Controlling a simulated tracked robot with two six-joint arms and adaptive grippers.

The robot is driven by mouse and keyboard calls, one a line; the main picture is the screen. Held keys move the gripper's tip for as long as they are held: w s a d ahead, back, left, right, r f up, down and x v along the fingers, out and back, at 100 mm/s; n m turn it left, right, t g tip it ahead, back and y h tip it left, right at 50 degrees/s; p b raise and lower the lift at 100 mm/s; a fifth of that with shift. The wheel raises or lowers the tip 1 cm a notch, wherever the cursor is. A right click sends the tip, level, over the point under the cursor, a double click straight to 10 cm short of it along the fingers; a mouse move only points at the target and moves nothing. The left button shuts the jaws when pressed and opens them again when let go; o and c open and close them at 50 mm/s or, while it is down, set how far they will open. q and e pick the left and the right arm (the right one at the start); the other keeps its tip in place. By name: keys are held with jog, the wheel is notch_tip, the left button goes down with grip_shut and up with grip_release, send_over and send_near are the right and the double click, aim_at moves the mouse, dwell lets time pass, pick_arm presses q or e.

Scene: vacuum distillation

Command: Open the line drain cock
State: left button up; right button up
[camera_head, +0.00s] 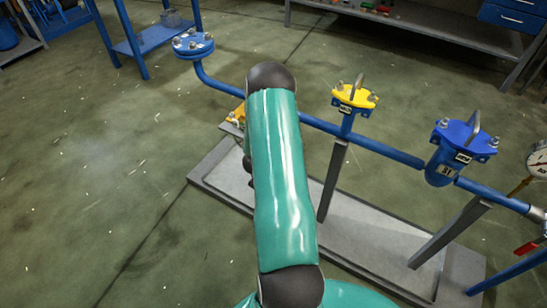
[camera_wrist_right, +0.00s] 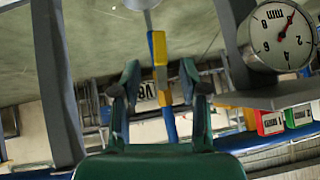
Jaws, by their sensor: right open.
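My right gripper (camera_wrist_right: 160,88) is open in the right wrist view, its two dark-green fingers apart. In the head view a blue pipe line (camera_head: 390,151) runs across. A yellow part (camera_head: 236,117) on it is mostly hidden behind my green arm, as is any gripper there. My left gripper is not in view.
The line carries a blue flange (camera_head: 193,44), a yellow-capped fitting (camera_head: 354,97) and a blue-capped vessel (camera_head: 461,148). A dial gauge (camera_wrist_right: 281,37) is close at the right in the wrist view. A grey base plate (camera_head: 376,237) lies below; open floor is left.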

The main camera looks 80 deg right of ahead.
jog(key=shift+v, duration=2.2)
